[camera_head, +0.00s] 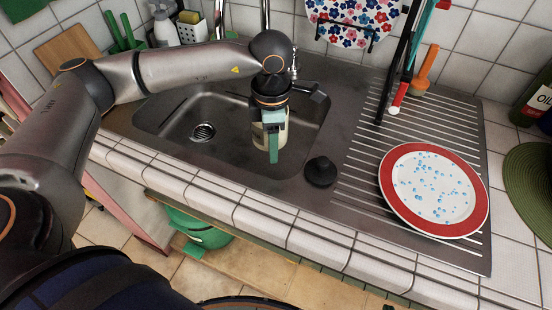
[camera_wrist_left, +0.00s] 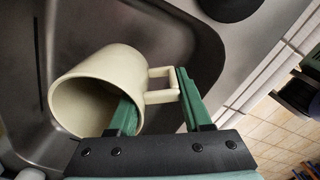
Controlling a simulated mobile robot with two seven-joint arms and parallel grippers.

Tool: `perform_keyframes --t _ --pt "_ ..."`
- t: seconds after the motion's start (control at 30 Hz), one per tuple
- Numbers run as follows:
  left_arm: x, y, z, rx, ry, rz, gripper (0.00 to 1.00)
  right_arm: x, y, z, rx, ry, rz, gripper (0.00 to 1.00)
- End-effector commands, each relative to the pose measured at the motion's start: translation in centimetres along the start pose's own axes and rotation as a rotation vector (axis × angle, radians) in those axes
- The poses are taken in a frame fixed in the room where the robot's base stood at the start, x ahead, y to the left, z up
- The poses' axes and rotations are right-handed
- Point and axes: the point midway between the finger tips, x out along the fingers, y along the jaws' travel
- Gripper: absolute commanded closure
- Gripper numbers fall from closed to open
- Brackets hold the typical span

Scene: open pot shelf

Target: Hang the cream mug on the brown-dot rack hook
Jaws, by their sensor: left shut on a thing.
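The cream mug (camera_head: 258,136) is in my left gripper (camera_head: 272,157) over the right part of the sink, partly hidden by the gripper. In the left wrist view the mug (camera_wrist_left: 96,84) lies tilted, its opening toward the lower left and its handle to the right. The left gripper's green fingers (camera_wrist_left: 160,108) are shut on the mug, one finger at its wall and the other beside the outer side of the handle. I cannot make out a brown-dot rack hook in either view. My right gripper is not in view.
The steel sink (camera_head: 180,104) has a black stopper (camera_head: 320,171) on its right rim. A red-rimmed plate (camera_head: 391,207) lies on the ribbed drainboard (camera_head: 357,185). Long-handled utensils stand at the back right. A bottle (camera_head: 536,98) stands far right.

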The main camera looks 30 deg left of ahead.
Motion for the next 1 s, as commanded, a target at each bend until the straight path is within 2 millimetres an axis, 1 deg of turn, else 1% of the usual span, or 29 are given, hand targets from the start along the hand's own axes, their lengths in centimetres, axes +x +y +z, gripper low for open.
perform_keyframes --t 0.3,0.4,0.47,0.7,0.8,0.9,1.0 --pt "0.0 0.1 0.0 -0.017 -0.005 -0.001 1.00 0.0 -0.1 -0.1 0.000 0.001 -0.001 1.00" --pt "0.5 0.1 0.0 -0.017 -0.004 -0.002 1.00 0.0 -0.1 -0.1 0.000 0.001 -0.002 1.00" --pt "1.2 0.0 0.0 -0.017 -0.003 -0.003 1.00 0.0 -0.1 -0.1 0.000 0.002 -0.002 1.00" --pt "6.0 0.0 0.0 -0.016 -0.002 -0.005 1.00 -0.2 -0.1 -0.3 0.000 0.007 -0.001 1.00" --pt "7.7 0.0 0.1 -0.017 -0.003 -0.004 1.00 -0.2 0.0 -0.4 0.000 0.008 0.000 1.00" --pt "8.8 0.0 0.1 -0.016 -0.004 -0.002 1.00 -0.2 0.0 -0.4 0.000 0.007 0.001 1.00" --pt "9.5 0.0 0.0 -0.015 -0.004 -0.001 1.00 -0.2 0.1 -0.3 0.000 0.006 0.002 1.00"
